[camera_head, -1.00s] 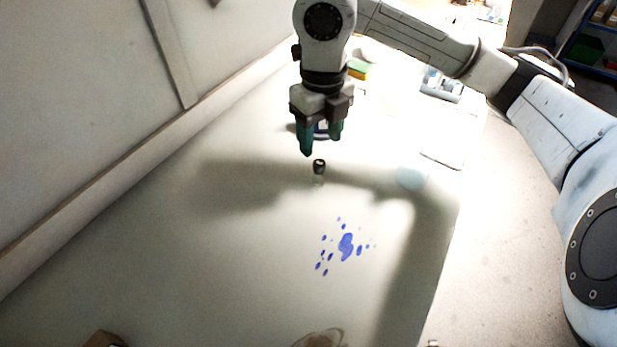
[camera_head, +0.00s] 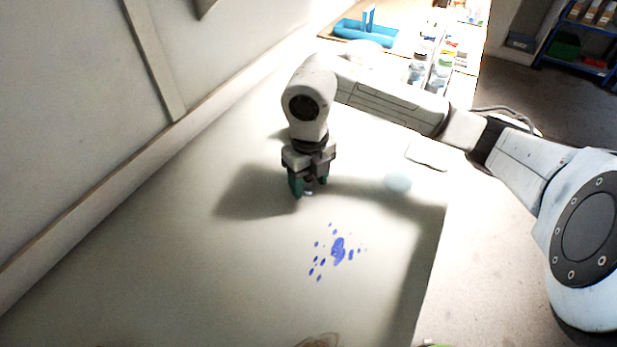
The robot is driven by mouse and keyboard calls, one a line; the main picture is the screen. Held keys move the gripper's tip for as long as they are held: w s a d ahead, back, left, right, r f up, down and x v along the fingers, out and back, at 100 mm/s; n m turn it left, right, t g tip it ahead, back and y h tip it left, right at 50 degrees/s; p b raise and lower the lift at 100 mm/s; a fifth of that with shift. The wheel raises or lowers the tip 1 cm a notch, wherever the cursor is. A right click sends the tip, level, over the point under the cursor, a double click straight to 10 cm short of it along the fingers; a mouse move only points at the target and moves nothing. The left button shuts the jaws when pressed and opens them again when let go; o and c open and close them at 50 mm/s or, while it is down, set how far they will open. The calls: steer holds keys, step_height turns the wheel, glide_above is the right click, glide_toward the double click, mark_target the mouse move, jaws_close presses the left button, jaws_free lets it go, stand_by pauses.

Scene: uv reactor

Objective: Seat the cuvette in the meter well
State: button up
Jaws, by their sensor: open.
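The cuvette (camera_head: 308,187) is a small clear vial with a dark cap. It stands on the pale bench top, mostly hidden by the gripper. My gripper (camera_head: 310,189) points down with its green fingers open, one on each side of the cuvette. Whether a finger touches it I cannot tell. I cannot make out the meter or its well in this view.
Blue splashes (camera_head: 338,250) mark the bench in front of the gripper. A blue tray (camera_head: 365,33) and several bottles (camera_head: 440,72) stand at the back. A wall runs along the left. The front left bench is clear.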

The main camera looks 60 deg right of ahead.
steer(key=shift+f, duration=0.3)
steer(key=shift+c, duration=0.4)
jaws_close()
